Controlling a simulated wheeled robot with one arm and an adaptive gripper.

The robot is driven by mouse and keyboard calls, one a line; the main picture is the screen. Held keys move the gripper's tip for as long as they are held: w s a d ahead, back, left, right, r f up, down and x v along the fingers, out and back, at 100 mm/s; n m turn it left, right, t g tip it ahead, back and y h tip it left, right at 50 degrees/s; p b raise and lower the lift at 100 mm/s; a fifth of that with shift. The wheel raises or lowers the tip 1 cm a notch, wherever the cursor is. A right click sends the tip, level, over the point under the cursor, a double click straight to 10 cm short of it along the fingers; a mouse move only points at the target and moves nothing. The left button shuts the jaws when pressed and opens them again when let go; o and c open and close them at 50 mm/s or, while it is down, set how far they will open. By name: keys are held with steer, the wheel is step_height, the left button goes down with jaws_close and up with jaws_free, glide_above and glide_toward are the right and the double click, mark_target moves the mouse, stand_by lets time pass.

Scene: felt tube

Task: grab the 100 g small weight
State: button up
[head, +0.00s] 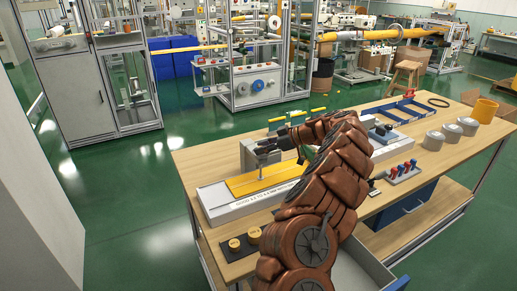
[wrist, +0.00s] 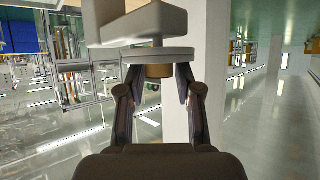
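My gripper (head: 264,149) is at the upper end of the pale gauge stand on the table in the head view. In the wrist view its two fingers (wrist: 159,82) are spread apart. A short brass-coloured cylinder (wrist: 158,71) shows between them against a pale round disc (wrist: 157,56), with gaps to both fingers; contact cannot be seen. I cannot tell if this cylinder is the 100 g weight. Two small brass-coloured weights, a left one (head: 234,243) and a right one (head: 253,235), sit on a dark mat at the table's near left. Their markings are too small to read.
A yellow strip (head: 262,178) lies on the long pale base (head: 225,207) by the stand. My arm hides the table's middle.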

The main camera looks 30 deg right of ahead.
steer(key=shift+d, duration=0.1)
jaws_close()
